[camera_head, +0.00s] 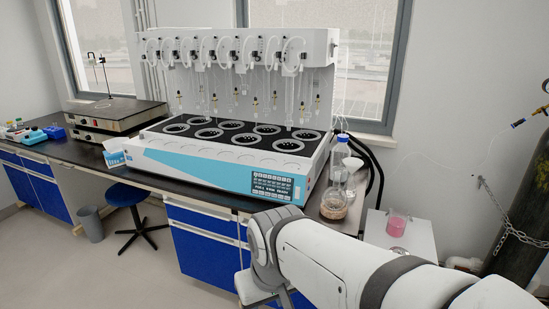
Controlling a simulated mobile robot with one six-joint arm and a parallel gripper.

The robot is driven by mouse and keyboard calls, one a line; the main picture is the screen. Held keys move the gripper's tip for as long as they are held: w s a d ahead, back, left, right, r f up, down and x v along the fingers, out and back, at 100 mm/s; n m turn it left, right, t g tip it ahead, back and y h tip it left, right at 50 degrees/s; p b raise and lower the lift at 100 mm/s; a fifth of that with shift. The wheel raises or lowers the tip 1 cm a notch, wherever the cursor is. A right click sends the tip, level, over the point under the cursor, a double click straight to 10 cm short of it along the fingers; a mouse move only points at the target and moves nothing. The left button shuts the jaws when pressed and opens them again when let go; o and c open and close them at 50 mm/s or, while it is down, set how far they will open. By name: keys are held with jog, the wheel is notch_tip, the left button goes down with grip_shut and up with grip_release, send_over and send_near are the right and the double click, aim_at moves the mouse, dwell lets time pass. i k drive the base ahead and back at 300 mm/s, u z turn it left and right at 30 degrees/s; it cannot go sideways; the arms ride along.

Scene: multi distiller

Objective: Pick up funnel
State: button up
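A white funnel (353,164) appears at the right end of the lab bench, close to the blue-capped clear bottle (340,158). It seems to sit on top of clear glassware, but the overlap hides exactly what holds it. A glass flask with brown contents (334,208) stands just in front, near the bench edge. My white arm reaches in from the lower right, in front of the bench and below the funnel. Its end bends down out of clear sight, and I cannot make out my gripper. The arm is apart from the funnel in the picture.
A large white and blue multi distiller (225,166) with hanging glass tubes fills the bench left of the funnel. A small white table (416,232) with a pink-filled beaker (397,224) stands right. A dark gas cylinder (525,210) is at far right. A blue stool (127,195) stands left.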

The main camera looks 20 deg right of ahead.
aim_at(352, 164)
jog(key=z, duration=0.55)
jog(key=i, duration=1.15)
jog(key=z, duration=0.95)
